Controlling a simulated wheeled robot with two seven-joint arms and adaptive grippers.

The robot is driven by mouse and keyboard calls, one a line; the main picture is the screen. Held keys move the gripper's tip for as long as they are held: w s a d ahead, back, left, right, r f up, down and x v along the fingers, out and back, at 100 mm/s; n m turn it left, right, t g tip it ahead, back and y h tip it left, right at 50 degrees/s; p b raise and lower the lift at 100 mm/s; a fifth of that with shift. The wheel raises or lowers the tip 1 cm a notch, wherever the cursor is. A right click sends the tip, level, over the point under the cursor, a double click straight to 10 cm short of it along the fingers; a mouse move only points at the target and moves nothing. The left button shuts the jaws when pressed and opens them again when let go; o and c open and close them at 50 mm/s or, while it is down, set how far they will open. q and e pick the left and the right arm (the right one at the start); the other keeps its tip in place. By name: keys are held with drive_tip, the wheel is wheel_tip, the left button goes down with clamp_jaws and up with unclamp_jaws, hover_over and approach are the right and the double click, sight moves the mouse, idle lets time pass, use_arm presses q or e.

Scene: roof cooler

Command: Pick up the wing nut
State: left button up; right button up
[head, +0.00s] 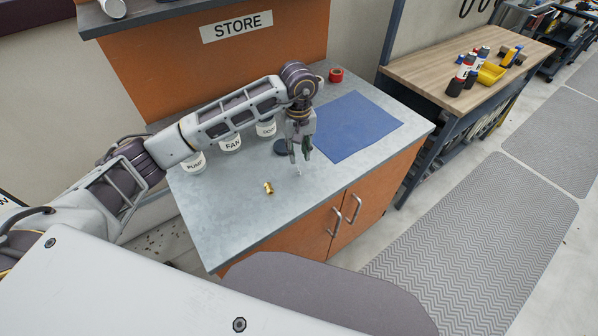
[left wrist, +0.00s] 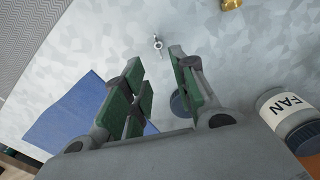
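The wing nut (left wrist: 157,44) is a small silver piece with two wings, lying on the grey countertop beyond my fingertips in the left wrist view. In the head view it is a tiny pale shape (head: 299,172) just below my left gripper (head: 300,150). My left gripper points down over the counter. In the left wrist view its green-padded fingers (left wrist: 154,68) stand apart with nothing between them. The wing nut looks apart from the fingers. My right gripper is in neither view.
A brass fitting (head: 268,188) lies left of the wing nut on the counter (head: 235,205). White labelled jars, one marked FAN (head: 231,144), stand behind my left arm. A dark round disc (head: 280,147) and a blue mat (head: 355,126) lie close to the gripper. Red tape (head: 336,75) sits farther back.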

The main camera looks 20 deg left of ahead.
sight(298, 167)
use_arm(q)
drive_tip(key=shift+f, duration=0.9)
drive_tip(key=shift+a+f+p, duration=0.1)
drive_tip(key=shift+f+p, duration=0.35)
drive_tip(key=shift+f, duration=0.9)
drive_tip(key=shift+s+f, duration=0.1)
drive_tip(key=shift+f, duration=0.65)
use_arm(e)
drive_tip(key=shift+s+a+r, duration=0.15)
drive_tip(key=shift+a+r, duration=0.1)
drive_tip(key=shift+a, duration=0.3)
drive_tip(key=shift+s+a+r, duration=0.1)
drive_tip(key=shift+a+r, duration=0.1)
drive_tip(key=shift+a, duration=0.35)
